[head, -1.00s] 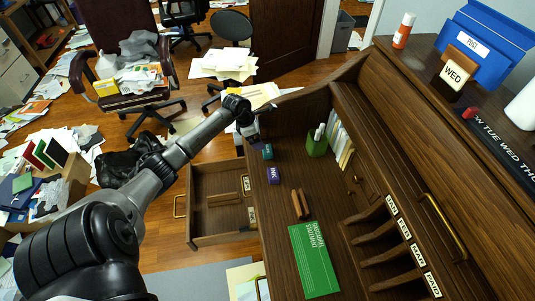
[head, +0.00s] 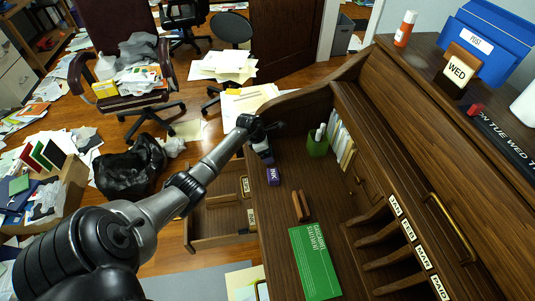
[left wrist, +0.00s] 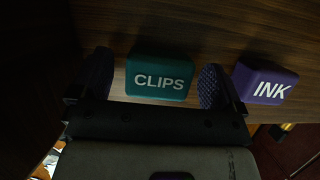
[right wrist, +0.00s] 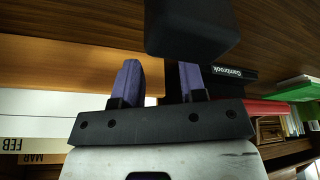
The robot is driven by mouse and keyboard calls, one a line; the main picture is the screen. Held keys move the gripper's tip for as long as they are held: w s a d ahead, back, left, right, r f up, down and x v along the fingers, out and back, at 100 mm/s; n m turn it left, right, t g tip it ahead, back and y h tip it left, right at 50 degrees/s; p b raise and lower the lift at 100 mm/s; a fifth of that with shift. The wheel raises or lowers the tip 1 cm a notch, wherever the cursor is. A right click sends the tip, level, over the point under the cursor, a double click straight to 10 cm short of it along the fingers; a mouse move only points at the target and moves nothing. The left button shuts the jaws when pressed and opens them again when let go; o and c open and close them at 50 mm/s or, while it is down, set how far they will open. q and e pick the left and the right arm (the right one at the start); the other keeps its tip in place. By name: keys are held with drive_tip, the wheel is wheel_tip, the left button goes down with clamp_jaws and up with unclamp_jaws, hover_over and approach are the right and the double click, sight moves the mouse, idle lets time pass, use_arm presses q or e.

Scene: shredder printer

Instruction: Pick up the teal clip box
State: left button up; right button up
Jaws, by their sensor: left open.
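The teal clip box (left wrist: 158,78), marked CLIPS, sits on the wooden desk (head: 280,215). In the left wrist view it lies between the two spread fingers of my left gripper (left wrist: 155,82), with a gap to the finger on the right. The fingers do not appear closed on it. In the head view my left gripper (head: 262,145) is over the desk's left edge and hides most or all of the clip box. My right gripper (right wrist: 160,80) shows only in its wrist view, with its fingers apart and nothing visibly held.
A purple ink box (head: 273,176) stands close beside the clip box; it also shows in the left wrist view (left wrist: 265,84). A green pen cup (head: 317,143), a brown item (head: 301,205) and a green book (head: 315,262) are on the desk. An open drawer (head: 215,222) juts out below.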

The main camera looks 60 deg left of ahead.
use_arm(q)
drive_tip(key=c, duration=1)
